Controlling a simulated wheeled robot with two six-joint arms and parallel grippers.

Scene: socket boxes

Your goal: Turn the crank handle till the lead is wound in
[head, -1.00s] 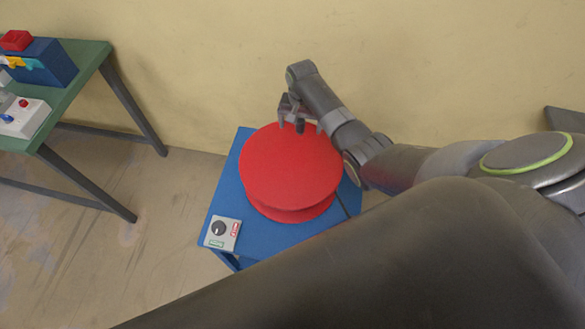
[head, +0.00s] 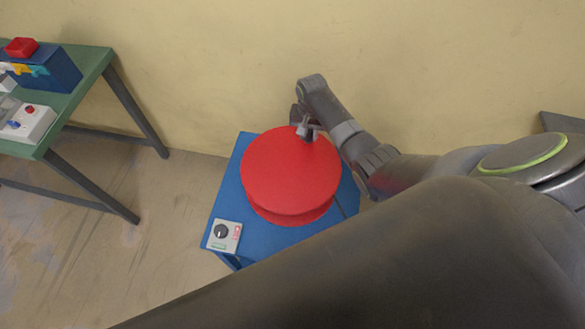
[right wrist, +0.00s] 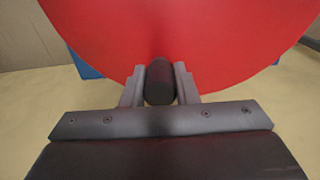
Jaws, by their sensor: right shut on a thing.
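A red reel (head: 290,172) with a broad round top lies flat on a blue stand (head: 222,195). My right gripper (head: 307,132) is over the reel's far edge, right of its middle. In the right wrist view its two fingers are shut on the dark, rounded crank handle (right wrist: 159,84), with the red disc behind it. A thin dark line, perhaps the lead (head: 341,206), shows on the stand at the reel's right. The rest of the lead is hidden. My left gripper is out of view.
A green table (head: 85,75) at the left holds a blue box (head: 55,72) and a white box (head: 33,124). The wall is close behind the stand.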

